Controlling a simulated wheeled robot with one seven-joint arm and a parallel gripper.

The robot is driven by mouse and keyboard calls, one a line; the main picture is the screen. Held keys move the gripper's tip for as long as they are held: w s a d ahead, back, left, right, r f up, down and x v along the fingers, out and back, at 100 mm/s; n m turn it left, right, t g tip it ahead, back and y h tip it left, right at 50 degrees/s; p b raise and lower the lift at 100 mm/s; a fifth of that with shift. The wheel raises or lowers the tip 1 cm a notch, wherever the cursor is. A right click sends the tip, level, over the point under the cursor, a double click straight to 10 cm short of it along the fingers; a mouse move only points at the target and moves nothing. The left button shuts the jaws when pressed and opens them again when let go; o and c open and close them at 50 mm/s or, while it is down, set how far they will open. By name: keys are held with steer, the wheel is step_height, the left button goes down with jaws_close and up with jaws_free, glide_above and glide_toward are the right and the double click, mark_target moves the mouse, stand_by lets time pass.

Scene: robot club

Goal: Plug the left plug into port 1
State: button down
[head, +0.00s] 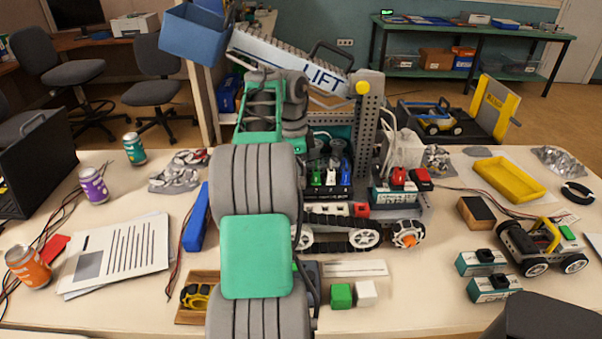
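A tracked robot model marked "LIFT" (325,77) stands at the middle of the table, partly behind my arm. Port numbers are too small to read, and I cannot tell which part is the left plug. Red parts (398,177) sit on a teal-labelled box to the right. My arm reaches over the left of the model; my gripper's fingers cannot be made out among the dark parts there.
A blue bin (196,34) on the raised lift and a grey perforated post (368,125) stand close to my arm. Two teal-labelled boxes (482,262), a small wheeled car (540,245) and a yellow tray (507,179) are at right.

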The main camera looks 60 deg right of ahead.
steer(key=shift+f, duration=0.15)
steer(key=c, duration=1.1)
jaws_free()
steer(key=shift+r, duration=0.2)
step_height(320, 180, up, 6)
steer(key=p, duration=0.6)
steer(key=shift+f, duration=0.15)
